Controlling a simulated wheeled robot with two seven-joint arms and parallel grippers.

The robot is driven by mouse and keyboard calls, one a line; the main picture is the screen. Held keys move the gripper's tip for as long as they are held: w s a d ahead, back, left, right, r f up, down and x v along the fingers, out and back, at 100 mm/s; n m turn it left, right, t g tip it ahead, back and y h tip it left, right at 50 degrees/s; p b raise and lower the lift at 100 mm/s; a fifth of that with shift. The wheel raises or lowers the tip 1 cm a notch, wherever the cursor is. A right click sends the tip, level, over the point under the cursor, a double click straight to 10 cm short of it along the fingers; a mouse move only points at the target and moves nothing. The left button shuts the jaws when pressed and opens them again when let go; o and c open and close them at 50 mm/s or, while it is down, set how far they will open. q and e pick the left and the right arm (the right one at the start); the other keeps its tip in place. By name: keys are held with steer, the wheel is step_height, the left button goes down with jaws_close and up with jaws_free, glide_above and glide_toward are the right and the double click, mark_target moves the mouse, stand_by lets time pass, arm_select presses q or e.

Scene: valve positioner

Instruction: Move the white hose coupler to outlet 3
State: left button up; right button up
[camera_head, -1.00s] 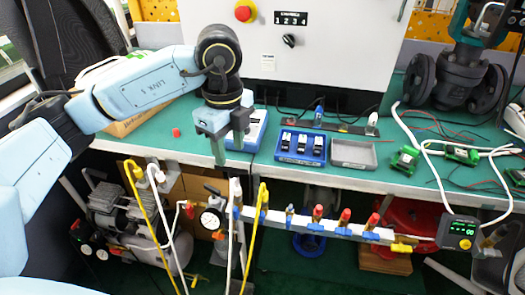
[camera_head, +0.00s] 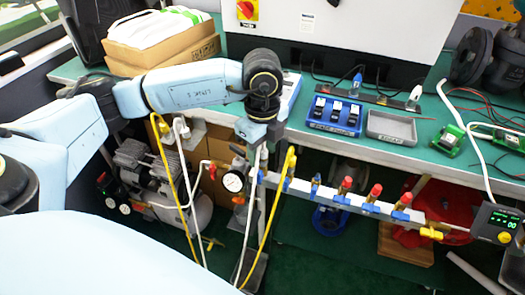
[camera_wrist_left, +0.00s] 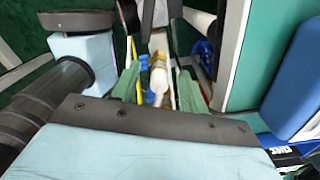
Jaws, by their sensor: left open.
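My left gripper (camera_head: 263,150) points down at the left end of the manifold bar (camera_head: 330,196). In the left wrist view its two green-grey fingers (camera_wrist_left: 157,88) are open, one on each side of the white hose coupler (camera_wrist_left: 157,82). The coupler sits by a brass fitting and a blue valve handle; contact with the fingers cannot be told. In the head view the gripper mostly hides the coupler, and its white hose (camera_head: 247,225) hangs below. Outlet numbers are not readable. My right gripper is not in view.
A yellow hose (camera_head: 280,190) stands close right of the gripper. Red-capped outlets (camera_head: 374,193) line the bar further right, towards a display box (camera_head: 497,224). A pressure gauge (camera_head: 233,181) is close left. The bench edge (camera_head: 380,155) and a blue tray (camera_head: 338,116) lie behind.

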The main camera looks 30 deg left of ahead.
arm_select(q)
jaws_close()
stand_by(0.5)
